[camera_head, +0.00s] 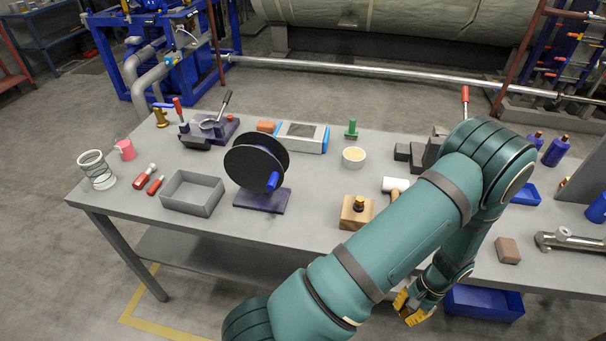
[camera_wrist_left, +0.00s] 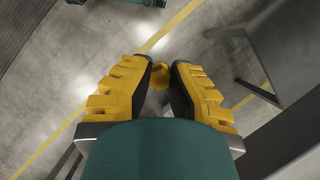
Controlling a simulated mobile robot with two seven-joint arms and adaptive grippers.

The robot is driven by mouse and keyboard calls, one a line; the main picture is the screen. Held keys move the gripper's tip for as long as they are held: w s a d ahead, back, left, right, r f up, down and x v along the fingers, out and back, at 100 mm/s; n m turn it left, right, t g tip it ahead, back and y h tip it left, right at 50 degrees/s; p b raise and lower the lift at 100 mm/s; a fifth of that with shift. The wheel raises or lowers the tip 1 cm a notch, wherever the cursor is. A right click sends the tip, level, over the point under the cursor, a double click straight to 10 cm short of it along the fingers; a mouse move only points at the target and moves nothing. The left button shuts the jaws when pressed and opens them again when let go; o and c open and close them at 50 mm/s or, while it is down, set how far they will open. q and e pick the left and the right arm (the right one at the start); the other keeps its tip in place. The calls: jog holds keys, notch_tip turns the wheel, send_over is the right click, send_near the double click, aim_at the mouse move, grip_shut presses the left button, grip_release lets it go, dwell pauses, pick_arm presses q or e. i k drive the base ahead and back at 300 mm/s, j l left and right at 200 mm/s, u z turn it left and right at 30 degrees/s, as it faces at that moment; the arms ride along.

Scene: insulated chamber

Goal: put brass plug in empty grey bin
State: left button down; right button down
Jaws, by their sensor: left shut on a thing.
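The grey bin (camera_head: 192,208) stands on the left part of the table, open at the top, and its inside looks empty. My left gripper (camera_head: 408,308) is in front of the table's near edge, to the right of the grey bin and well apart from it. In the left wrist view the yellow fingers of my left gripper (camera_wrist_left: 160,78) are shut on a small brass-coloured piece, which looks like the brass plug (camera_wrist_left: 158,74). Most of the plug is hidden between the fingers. My right gripper is not in view.
A black reel (camera_head: 256,163) on a stand is just right of the grey bin. Red-handled tools (camera_head: 146,173) lie to its left. A wooden block (camera_head: 356,213) and a mallet (camera_head: 396,184) are near my left arm. A blue bin (camera_head: 485,302) is below the table edge.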

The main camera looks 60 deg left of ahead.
aim_at(194, 198)
jog(key=k+j+u, duration=0.1)
jog(key=k+j, duration=0.3)
jog(key=k+j+u, duration=0.1)
jog(key=k+j, duration=0.25)
jog(key=j, duration=0.15)
jog(key=k+j+u, duration=0.1)
jog(key=k+j, duration=0.3)
jog(key=j, duration=0.15)
jog(key=k+j+u, duration=0.1)
jog(key=k+j, duration=0.25)
jog(key=j, duration=0.15)
